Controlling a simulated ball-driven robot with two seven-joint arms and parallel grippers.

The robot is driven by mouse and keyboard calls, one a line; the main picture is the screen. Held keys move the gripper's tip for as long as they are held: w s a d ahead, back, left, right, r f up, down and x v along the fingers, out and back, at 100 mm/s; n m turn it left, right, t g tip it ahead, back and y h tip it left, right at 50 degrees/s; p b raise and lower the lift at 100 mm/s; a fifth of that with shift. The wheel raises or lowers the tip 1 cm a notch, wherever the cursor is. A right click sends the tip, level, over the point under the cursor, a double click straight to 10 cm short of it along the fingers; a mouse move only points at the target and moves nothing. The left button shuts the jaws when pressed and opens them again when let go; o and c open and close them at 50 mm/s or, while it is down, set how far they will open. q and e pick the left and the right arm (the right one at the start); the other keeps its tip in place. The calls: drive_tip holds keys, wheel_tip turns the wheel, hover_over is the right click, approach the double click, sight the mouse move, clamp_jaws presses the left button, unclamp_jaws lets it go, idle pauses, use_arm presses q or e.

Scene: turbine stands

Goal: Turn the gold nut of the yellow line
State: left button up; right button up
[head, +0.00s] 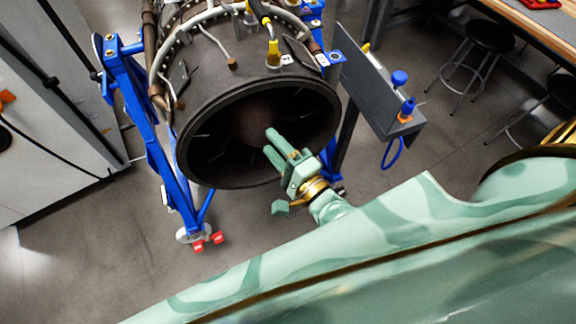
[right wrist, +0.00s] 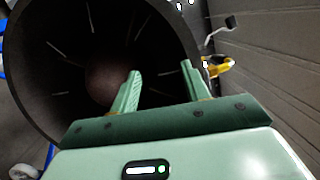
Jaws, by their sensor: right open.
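The gold nut (head: 273,52) stands on top of the dark turbine, at the lower end of the yellow line (head: 258,12). A yellow fitting (right wrist: 218,67) shows at the right of the turbine rim in the right wrist view; I cannot tell whether it is the same line. My right gripper (head: 269,142) is open and empty in front of the turbine's round mouth, well below the nut in the picture. In the right wrist view its two fingers (right wrist: 160,72) are apart, with the dark mouth behind them. My left gripper is not in view.
The turbine (head: 210,110) sits in a blue stand (head: 150,130) with red-tipped feet. A grey panel (head: 375,85) with blue knobs and a blue hose is at its right. Stools (head: 488,38) and a workbench (head: 540,30) are at the upper right. Floor is clear at the lower left.

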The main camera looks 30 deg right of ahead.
wheel_tip(320, 180, down, 20)
drive_tip(key=s+n+g+b, duration=0.1)
drive_tip(key=n+g, duration=0.1)
drive_tip(key=n, duration=0.3)
drive_tip(key=s+d+n+g+y+b, duration=0.1)
drive_tip(key=n+g, duration=0.2)
drive_tip(key=n, duration=0.2)
drive_tip(key=shift+s+d+n+b, duration=0.3)
drive_tip(key=shift+s+n, duration=0.05)
drive_tip(key=shift+n, duration=0.05)
drive_tip(key=shift+s, duration=0.1)
